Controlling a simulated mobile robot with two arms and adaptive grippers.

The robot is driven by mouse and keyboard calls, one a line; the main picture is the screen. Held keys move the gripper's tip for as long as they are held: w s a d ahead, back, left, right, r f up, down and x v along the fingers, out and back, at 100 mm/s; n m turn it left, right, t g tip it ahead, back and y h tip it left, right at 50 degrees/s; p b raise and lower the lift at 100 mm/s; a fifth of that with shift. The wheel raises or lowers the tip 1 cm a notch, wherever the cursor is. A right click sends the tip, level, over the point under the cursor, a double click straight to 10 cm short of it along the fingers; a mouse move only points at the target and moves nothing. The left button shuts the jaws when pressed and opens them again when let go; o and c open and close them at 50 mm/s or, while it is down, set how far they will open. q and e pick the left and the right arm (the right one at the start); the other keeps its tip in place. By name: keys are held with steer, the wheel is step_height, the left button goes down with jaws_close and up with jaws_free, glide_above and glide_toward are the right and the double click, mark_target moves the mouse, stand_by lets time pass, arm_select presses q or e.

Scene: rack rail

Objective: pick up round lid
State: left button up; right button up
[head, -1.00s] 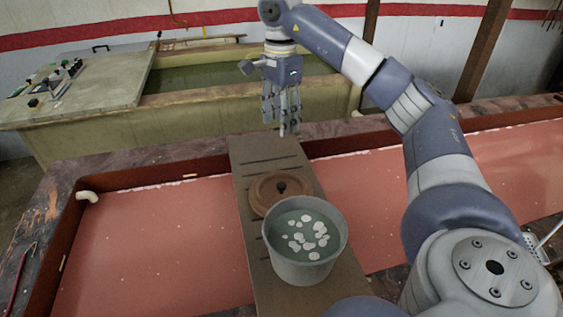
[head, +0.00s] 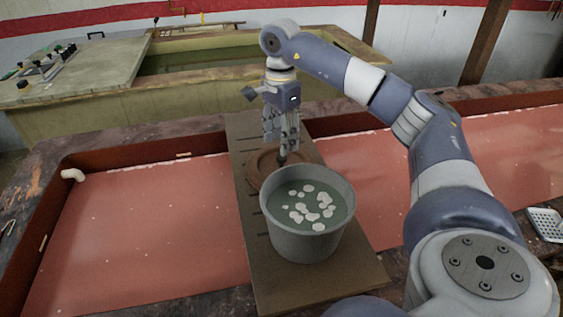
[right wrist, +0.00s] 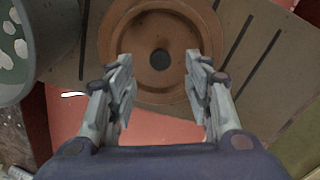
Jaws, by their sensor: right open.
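The round lid (head: 262,164) is brown with a dark central knob. It lies on a brown slotted board, behind the bucket. In the right wrist view the lid (right wrist: 143,32) shows at the top, its dark knob (right wrist: 160,60) ahead of and between the fingertips. My right gripper (head: 283,150) is above the lid in the head view, pointing down, and hides part of it. In the right wrist view my right gripper (right wrist: 160,72) is open and empty, with its fingers on both sides of the knob's line. Whether the fingers touch the lid is unclear. My left gripper is not in view.
A grey bucket (head: 290,243) with greenish liquid and white floating pieces stands on the board (head: 262,285), close in front of the lid. The board spans a reddish basin (head: 140,235). A white perforated tray (head: 546,225) is at the right. A second basin stands behind.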

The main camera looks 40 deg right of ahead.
mark_target(281, 164)
step_height(281, 164, down, 5)
steer(key=shift+d+f+p, duration=0.15)
steer(key=shift+p, duration=0.55)
jaws_close()
